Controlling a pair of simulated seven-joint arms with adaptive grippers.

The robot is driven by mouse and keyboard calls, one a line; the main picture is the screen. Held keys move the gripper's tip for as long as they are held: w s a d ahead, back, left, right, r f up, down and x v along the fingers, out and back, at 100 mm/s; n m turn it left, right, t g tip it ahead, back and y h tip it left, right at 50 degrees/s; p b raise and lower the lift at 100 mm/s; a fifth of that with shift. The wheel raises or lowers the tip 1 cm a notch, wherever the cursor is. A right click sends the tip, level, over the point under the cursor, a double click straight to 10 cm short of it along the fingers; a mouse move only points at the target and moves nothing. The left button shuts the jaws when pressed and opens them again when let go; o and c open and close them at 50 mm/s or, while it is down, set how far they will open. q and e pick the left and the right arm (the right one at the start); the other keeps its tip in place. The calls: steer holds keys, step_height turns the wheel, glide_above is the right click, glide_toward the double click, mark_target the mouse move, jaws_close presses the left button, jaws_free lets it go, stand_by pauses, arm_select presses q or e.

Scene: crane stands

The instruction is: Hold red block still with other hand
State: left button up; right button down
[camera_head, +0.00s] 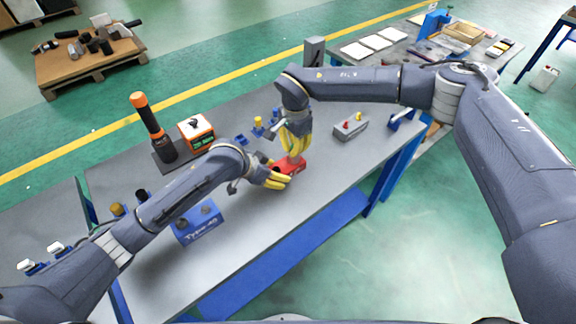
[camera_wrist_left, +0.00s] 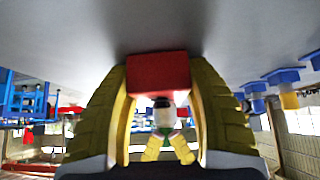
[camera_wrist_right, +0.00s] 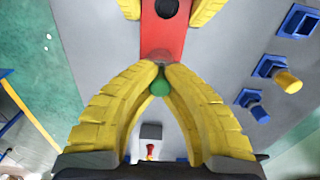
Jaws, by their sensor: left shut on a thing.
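The red block (camera_head: 292,163) lies on the grey workbench. It has a round dark hole in its top, which shows in the right wrist view (camera_wrist_right: 167,9). My left gripper (camera_head: 278,179) is shut on the block, one yellow finger on each side, as the left wrist view also shows (camera_wrist_left: 157,72). My right gripper (camera_head: 294,156) points down over the right end of the block. Its fingertips come together around a small green-ended piece (camera_wrist_right: 160,86). Its fingers hide most of that piece, and I cannot tell whether it touches the block.
Blue sockets, some with yellow pegs (camera_head: 258,125), stand behind the block. A grey box (camera_head: 351,127) with red and yellow knobs is to the right. A blue box (camera_head: 199,222), an orange device (camera_head: 196,132) and an orange-black tool (camera_head: 151,126) stand left. The bench front is clear.

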steer(key=shift+r, duration=0.15)
stand_by(0.5)
arm_select(q)
steer(key=shift+f, duration=0.1)
arm_select(e)
steer(key=shift+r, duration=2.85)
arm_select(q)
steer(key=o, duration=1.5)
steer(key=shift+c, duration=0.2)
